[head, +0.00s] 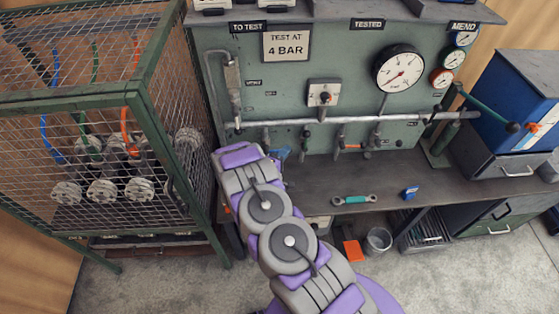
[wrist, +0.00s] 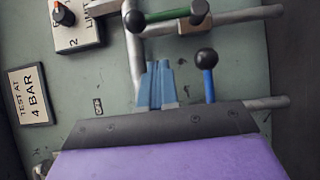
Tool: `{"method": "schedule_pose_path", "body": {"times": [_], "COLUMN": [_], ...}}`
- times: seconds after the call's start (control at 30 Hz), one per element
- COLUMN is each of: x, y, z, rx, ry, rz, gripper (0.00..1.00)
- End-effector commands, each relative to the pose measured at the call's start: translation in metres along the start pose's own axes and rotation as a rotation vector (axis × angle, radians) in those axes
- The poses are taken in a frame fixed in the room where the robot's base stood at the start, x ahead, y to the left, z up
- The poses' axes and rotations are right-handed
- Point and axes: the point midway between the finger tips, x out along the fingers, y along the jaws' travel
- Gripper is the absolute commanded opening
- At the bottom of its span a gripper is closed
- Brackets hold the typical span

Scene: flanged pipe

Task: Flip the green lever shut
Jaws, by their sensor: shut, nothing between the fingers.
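In the wrist view, a green lever (wrist: 168,15) has a round black knob at its left end and a dark pivot at its right. It lies roughly alongside a grey branch pipe (wrist: 245,15) with a tan fitting. I cannot pick it out clearly in the head view. My gripper (wrist: 155,70) has blue fingers, shut and empty, below the lever in the picture and apart from it. In the head view my gripper (head: 282,153) is in front of the panel, under the long pipe, partly hidden by my arm.
A blue lever (wrist: 208,82) with a black knob stands right of my fingers. The panel (head: 225,60) carries a long horizontal pipe (head: 340,120), a gauge (head: 399,69) and a switch box (head: 323,92). A mesh cage (head: 110,110) stands left.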

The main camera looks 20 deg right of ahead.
Motion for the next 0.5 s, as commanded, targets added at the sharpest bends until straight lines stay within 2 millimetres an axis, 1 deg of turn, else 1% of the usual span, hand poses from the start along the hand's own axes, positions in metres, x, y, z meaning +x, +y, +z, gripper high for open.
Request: {"method": "schedule_pose_path", "body": {"times": [0.03,0.17,0.3,0.5], "x": [0.012,0.037,0.048,0.058], "y": [-0.001,-0.001,-0.002,-0.001], "z": [0.002,0.001,0.017,0.027], "rx": [0.002,0.003,-0.001,-0.001], "ry": [-0.005,-0.004,-0.004,-0.003], "rz": [0.002,0.001,-0.002,-0.001], "gripper": [0.0,0.0,0.0,0.0]}}
